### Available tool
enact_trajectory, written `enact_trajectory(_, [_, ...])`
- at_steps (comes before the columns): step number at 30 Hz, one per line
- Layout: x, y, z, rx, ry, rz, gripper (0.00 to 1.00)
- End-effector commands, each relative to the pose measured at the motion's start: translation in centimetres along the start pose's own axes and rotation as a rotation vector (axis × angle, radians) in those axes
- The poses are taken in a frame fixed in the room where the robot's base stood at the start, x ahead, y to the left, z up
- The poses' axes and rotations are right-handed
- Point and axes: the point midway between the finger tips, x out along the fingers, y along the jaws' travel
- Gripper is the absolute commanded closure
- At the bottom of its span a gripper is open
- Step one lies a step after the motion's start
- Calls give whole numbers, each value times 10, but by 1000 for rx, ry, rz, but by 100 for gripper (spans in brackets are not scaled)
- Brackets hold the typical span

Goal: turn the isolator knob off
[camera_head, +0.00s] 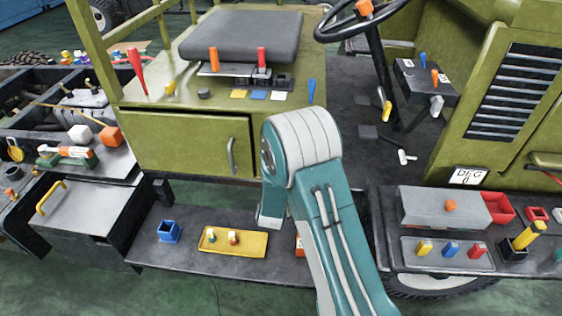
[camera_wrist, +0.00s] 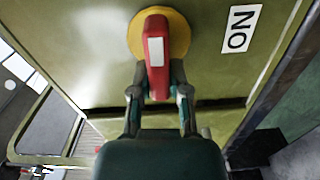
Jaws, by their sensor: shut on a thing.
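The isolator knob (camera_wrist: 155,52) shows in the wrist view as a red handle with a white mark, on a round yellow plate (camera_wrist: 180,30) fixed to an olive panel. The handle lies roughly upright in that picture. My gripper (camera_wrist: 159,92) has its two fingers on either side of the handle's lower end and is shut on it. A white label (camera_wrist: 241,29) beside the plate carries the letters of "ON", turned in this view. In the head view my arm hides the knob and the gripper.
An olive drawer front (camera_head: 190,145) and a grey seat (camera_head: 240,35) lie left of my arm. Below is a dark step with a yellow tray (camera_head: 250,248) and a blue cup (camera_head: 168,231). A steering wheel (camera_head: 345,20) and a grey box (camera_head: 435,208) stand to the right.

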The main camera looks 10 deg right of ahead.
Motion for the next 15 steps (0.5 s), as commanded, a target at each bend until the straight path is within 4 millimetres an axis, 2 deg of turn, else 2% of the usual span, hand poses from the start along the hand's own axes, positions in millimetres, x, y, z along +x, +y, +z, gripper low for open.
enact_trajectory(15, [-1, -5, -3, -91, 10, -9, 100])
